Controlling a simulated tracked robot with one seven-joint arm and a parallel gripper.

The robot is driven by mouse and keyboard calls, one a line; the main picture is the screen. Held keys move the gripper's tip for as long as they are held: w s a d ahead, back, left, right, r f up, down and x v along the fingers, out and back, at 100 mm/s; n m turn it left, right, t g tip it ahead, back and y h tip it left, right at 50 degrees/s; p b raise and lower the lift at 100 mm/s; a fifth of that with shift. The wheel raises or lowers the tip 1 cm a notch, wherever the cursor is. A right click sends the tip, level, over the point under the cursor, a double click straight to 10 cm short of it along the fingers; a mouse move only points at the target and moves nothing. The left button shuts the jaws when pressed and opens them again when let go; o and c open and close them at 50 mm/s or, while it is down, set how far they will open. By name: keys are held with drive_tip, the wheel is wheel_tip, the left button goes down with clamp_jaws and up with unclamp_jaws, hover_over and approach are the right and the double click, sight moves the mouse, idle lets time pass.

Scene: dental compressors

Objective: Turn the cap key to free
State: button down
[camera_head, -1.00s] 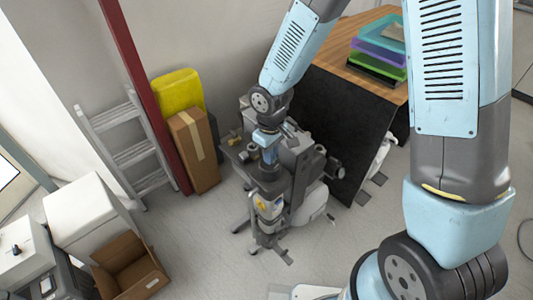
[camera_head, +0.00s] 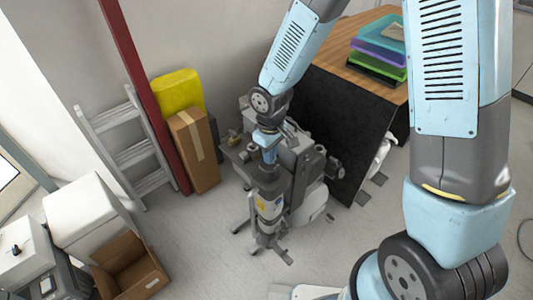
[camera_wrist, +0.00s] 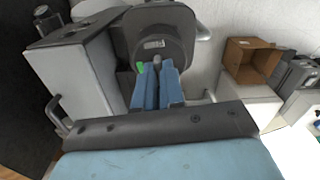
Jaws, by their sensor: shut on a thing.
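My gripper (camera_wrist: 157,80) shows in the wrist view as blue fingers close together, shut on a small grey piece that looks like the cap key (camera_wrist: 157,62). The key is mostly hidden between the fingertips, and its turned angle cannot be told. It sits in front of a dark grey rounded panel (camera_wrist: 178,30) with a small pale label. A green mark (camera_wrist: 140,67) lies just left of the fingertips. In the head view the grey compressor unit (camera_head: 306,165) stands on the floor, partly hidden by my arm.
A wooden-topped table (camera_head: 335,55) with coloured trays (camera_head: 380,45) stands behind the compressor. A ladder (camera_head: 130,150), a tall cardboard box (camera_head: 193,150) and a yellow item (camera_head: 178,90) lean at the wall. An open carton (camera_head: 130,268) is at lower left. The floor between is clear.

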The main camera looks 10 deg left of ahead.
drive_tip(key=c, duration=1.2)
unclamp_jaws()
wheel_tip(320, 180, up, 14)
drive_tip(key=shift+f, duration=0.15)
